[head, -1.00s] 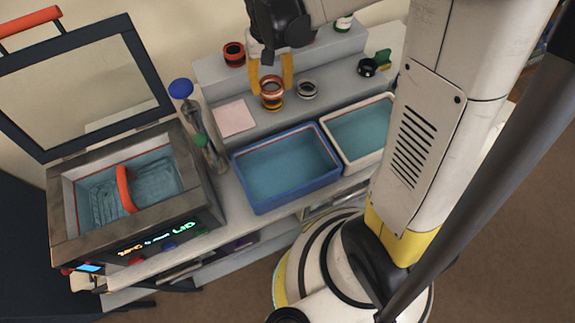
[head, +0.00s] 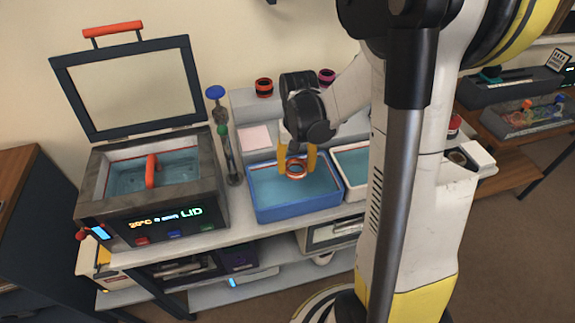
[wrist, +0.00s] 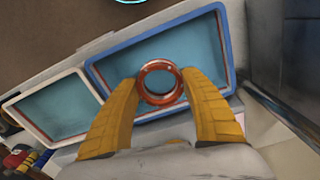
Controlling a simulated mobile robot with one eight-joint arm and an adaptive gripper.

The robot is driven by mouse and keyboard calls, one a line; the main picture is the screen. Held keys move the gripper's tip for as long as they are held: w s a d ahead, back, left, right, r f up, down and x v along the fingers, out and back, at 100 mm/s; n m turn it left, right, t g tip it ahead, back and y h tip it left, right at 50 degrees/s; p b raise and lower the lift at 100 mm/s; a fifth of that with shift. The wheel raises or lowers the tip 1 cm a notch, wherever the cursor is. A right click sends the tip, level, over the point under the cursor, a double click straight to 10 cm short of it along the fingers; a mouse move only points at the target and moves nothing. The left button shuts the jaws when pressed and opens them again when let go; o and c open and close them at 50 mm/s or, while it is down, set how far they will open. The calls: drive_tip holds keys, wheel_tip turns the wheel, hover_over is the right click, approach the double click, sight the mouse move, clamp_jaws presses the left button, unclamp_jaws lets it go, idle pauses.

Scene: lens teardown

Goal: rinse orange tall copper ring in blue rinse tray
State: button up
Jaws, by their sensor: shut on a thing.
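The orange copper ring (head: 296,169) is held between the two yellow fingers of my gripper (head: 297,160). It shows in the wrist view (wrist: 160,82) as an open orange-brown ring with a pale inner rim, pinched at its sides. The blue rinse tray (head: 262,216) stands on the bench with teal liquid in it, and it also shows in the wrist view (wrist: 97,72). My gripper and the ring are over the tray's opening. I cannot tell whether the ring touches the liquid.
A white-rimmed tray (head: 337,152) with teal liquid stands to the right of the blue tray. A red-and-black ring (head: 264,88) sits on the back shelf.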

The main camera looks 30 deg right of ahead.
sight(295, 196)
wheel_tip(295, 196, down, 12)
drive_tip(key=b, duration=0.9)
drive_tip(key=shift+w+d+b, duration=0.1)
drive_tip(key=shift+w+b, duration=0.05)
drive_tip(key=shift+b, duration=0.15)
drive_tip(key=shift+r, duration=0.1)
drive_tip(key=shift+r+p, duration=0.4)
drive_tip(key=shift+r, duration=0.1)
drive_tip(key=shift+f, duration=0.15)
drive_tip(key=shift+f+b, duration=0.5)
drive_tip(key=shift+b, duration=0.1)
